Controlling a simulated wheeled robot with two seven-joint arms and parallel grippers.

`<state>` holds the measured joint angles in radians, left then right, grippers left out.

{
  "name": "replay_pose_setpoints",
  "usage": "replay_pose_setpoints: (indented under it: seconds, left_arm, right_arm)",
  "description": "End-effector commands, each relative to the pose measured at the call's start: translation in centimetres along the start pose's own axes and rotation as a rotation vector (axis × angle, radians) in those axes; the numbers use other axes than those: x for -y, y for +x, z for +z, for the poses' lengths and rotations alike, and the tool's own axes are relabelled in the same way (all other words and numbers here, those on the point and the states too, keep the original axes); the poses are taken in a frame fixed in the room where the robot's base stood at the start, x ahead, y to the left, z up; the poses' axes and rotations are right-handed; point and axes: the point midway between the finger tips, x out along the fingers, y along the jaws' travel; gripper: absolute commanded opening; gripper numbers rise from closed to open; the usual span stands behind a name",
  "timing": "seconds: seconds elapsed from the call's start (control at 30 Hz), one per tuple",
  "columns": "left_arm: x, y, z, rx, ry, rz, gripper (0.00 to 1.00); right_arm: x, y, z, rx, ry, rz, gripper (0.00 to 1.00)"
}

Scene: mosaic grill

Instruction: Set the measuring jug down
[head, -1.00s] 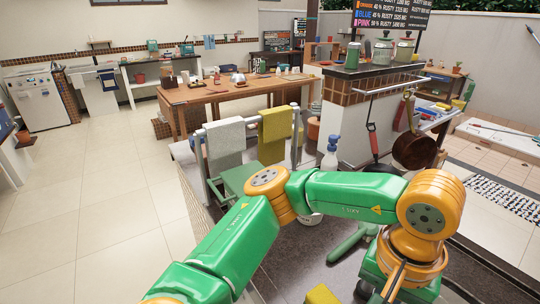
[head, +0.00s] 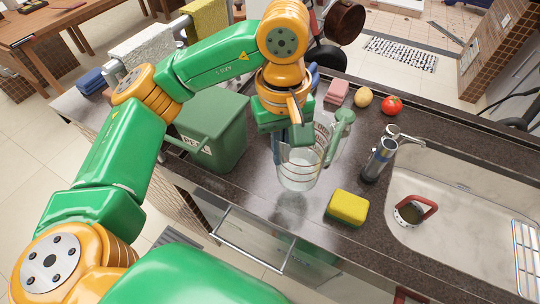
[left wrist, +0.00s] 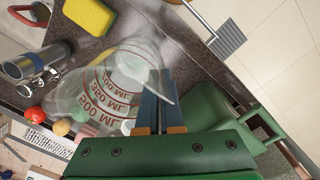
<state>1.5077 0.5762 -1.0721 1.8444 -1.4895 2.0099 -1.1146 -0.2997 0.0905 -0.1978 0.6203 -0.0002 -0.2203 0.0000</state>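The measuring jug (head: 300,172) is clear, with red markings, and looks upright over the dark counter (head: 262,215). Whether its base touches the counter I cannot tell. My left gripper (head: 287,140) is at the jug's upper left side. In the left wrist view the jug (left wrist: 108,82) lies beside the gripper's two blue-grey fingers (left wrist: 157,108), which are close together on a clear part of it, apparently the handle. My right gripper is in neither view.
A green bin (head: 215,130) stands left of the jug. A yellow sponge (head: 347,207) lies in front right. A dark cylinder (head: 378,160), the tap and sink (head: 440,200) are further right. A tomato (head: 391,105) and a potato (head: 363,97) lie behind.

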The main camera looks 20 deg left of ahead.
Motion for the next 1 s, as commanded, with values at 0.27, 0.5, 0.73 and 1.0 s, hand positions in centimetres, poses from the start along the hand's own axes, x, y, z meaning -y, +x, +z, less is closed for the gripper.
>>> replay_pose_setpoints:
  seconds: [0.27,0.5,0.73,1.0]
  left_arm:
    - [1.1,4.5,-3.4,0.004,-0.001,-0.003,0.00]
    - [1.0,7.2,-3.4,-0.001,0.002,0.001,0.00]
    - [1.0,7.5,-3.4,-0.001,0.002,0.001,0.00]
    - [1.0,7.5,-3.4,0.000,0.002,0.001,0.33]
  right_arm:
    - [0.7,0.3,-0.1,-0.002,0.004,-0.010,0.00]
    - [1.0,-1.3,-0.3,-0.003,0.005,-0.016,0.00]
    - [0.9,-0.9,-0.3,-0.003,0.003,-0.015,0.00]
    - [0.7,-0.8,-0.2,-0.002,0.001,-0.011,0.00]
